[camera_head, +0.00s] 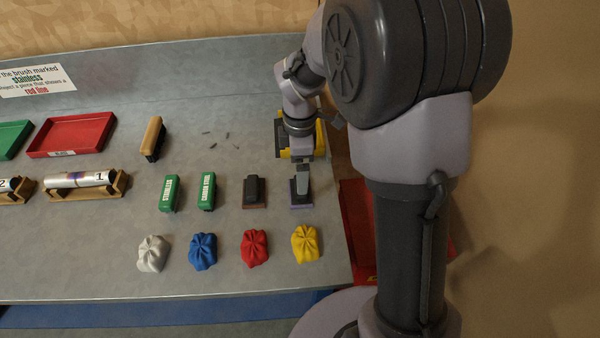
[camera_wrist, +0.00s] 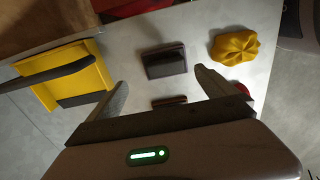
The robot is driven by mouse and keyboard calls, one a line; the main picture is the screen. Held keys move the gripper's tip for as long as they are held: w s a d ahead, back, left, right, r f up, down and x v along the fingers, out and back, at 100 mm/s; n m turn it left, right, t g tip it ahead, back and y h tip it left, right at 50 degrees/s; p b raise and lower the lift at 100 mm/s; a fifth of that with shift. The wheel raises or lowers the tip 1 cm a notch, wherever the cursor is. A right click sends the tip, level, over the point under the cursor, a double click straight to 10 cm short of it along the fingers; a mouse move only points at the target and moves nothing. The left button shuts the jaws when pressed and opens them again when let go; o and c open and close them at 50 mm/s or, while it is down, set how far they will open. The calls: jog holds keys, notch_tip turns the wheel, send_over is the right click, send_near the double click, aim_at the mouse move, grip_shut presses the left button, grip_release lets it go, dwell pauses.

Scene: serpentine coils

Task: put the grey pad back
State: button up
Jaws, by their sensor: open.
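The grey pad (camera_head: 301,205) sits on the grey bench at the right end of a row of tools, partly hidden by my gripper in the head view. In the wrist view the grey pad (camera_wrist: 165,60) shows as a dark block on a flat base, just beyond my fingertips. My gripper (camera_head: 302,180) hangs over it, pointing down. In the wrist view my gripper (camera_wrist: 162,78) has its fingers spread with nothing between them. I cannot tell how far above the pad the fingertips are.
A similar pad with a reddish-brown base (camera_head: 255,203) stands just left. Two green-backed brushes (camera_head: 207,190) stand further left. A yellow tray-like thing (camera_wrist: 65,75) is behind. Bare bench lies between these.

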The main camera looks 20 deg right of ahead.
jog(key=s+a+r+m+t+p, duration=0.1)
jog(key=s+r+m, duration=0.25)
jog(key=r, duration=0.35)
jog(key=s+r+m+t, duration=0.1)
jog(key=s+r+m, duration=0.25)
jog(key=r, duration=0.45)
jog(key=s+a+r+m+t+y, duration=0.1)
jog(key=s+r+m+t, duration=0.1)
jog(key=s+m, duration=0.4)
jog(key=s+a+r+m+t+y, duration=0.1)
jog(key=s+a+m, duration=0.1)
jog(key=s+m, duration=0.5)
jog(key=shift+s+r+t, duration=0.15)
jog(key=shift+r+t, duration=0.2)
jog(key=shift+t, duration=0.05)
jog(key=shift+f, duration=0.1)
